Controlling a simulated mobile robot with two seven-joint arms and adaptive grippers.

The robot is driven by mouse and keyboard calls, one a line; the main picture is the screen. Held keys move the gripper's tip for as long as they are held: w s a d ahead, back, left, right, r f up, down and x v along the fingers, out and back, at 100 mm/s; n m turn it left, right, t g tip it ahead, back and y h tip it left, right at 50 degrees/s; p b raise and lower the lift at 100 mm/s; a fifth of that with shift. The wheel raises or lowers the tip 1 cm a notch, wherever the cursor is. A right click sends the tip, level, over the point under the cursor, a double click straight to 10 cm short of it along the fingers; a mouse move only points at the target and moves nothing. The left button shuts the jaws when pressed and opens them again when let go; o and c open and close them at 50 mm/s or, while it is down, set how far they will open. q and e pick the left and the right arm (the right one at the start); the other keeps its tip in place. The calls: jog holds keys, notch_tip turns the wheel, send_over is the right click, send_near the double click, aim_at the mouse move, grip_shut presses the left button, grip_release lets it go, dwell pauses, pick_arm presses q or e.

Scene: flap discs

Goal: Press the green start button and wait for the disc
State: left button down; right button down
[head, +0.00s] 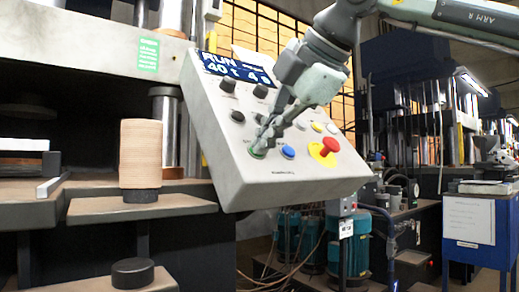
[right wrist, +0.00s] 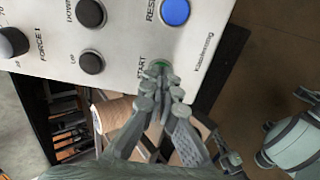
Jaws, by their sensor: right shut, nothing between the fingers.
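The sloped grey control panel (head: 290,187) stands in the middle of the head view. Its blue display (head: 236,70) reads "RUN 40 t 4 s". In the right wrist view, the closed fingertips (right wrist: 163,77) lie over the button (right wrist: 160,63), beside the START label. I cannot tell how far it is pressed. No single finished disc is clearly seen.
A red emergency knob (head: 330,146) on yellow and a blue reset button (head: 288,152) sit right of the start button. A tan ribbed stack (head: 140,153) stands on the left ledge. A black puck (head: 132,272) is below it. A blue cabinet (head: 470,222) stands far right.

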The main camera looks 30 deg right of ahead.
dwell(0.4)
jog(key=p+v, duration=0.1)
jog(key=v, duration=0.7)
jog(key=shift+p, duration=0.4)
